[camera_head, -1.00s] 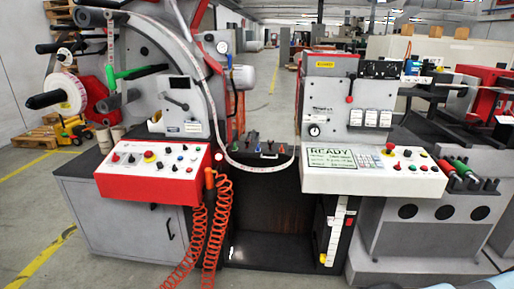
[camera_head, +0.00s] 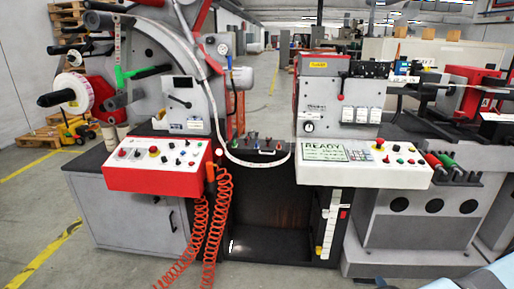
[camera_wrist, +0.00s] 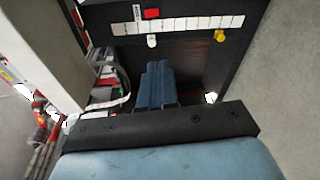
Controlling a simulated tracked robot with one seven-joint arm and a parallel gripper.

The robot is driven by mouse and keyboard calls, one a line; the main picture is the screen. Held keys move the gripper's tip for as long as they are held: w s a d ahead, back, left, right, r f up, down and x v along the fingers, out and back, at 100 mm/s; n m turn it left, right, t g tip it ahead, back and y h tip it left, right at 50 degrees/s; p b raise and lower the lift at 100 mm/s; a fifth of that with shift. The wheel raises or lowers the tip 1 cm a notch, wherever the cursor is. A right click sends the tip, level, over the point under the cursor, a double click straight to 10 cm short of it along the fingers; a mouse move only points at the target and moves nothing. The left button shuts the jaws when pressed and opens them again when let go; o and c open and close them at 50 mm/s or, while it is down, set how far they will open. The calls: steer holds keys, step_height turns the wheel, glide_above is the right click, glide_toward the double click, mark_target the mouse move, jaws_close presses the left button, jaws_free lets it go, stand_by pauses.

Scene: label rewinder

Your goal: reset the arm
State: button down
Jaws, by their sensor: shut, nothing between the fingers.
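My gripper (camera_wrist: 158,66) shows in the wrist view as two blue fingers lying side by side, shut, with nothing between them. The fingers point toward the dark recess of the machine. A black bar and a broad light blue part of my own arm fill the bottom of the wrist view. The head view does not show the gripper. A light blue part of my arm (camera_head: 490,272) shows there at the bottom right corner.
The label rewinder has a red control panel (camera_head: 157,168) at left and a white console (camera_head: 365,165) reading READY. Orange coiled hoses (camera_head: 215,225) hang in front.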

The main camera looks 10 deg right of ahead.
steer(key=w+a+r+n+y, duration=0.2)
steer(key=w+r+n+y, duration=0.4)
steer(key=r, duration=0.5)
steer(key=w+a+r+n+g+y, duration=0.1)
steer(key=a+r+n+g+y, duration=0.1)
steer(key=a+r+n+g, duration=0.5)
steer(key=w+a+r+n+g+y, duration=0.1)
steer(key=a+r+n+y, duration=0.2)
steer(key=a+r+n, duration=0.55)
steer(key=w+a+r+n+g+y, duration=0.2)
steer(key=a+r+n+g, duration=0.2)
steer(key=r+n, duration=0.7)
steer(key=s+a+r+n+g+h, duration=0.25)
steer(key=s+a+r+n, duration=0.3)
steer(key=r, duration=0.35)
steer(key=s+a+r+n+g+h, duration=0.2)
steer(key=s+a+r+n+h, duration=0.15)
steer(key=a+r, duration=0.45)
steer(key=s+a+r+n+t+h, duration=0.1)
steer(key=s+r+n+t+h, duration=0.1)
steer(key=s+r+n, duration=0.4)
steer(key=s+a+r+n+t+h, duration=0.1)
steer(key=s+r+n+t+h, duration=0.2)
steer(key=s+r+n, duration=0.3)
steer(key=s+r, duration=0.1)
steer(key=s, duration=0.4)
steer(key=shift+h, duration=0.3)
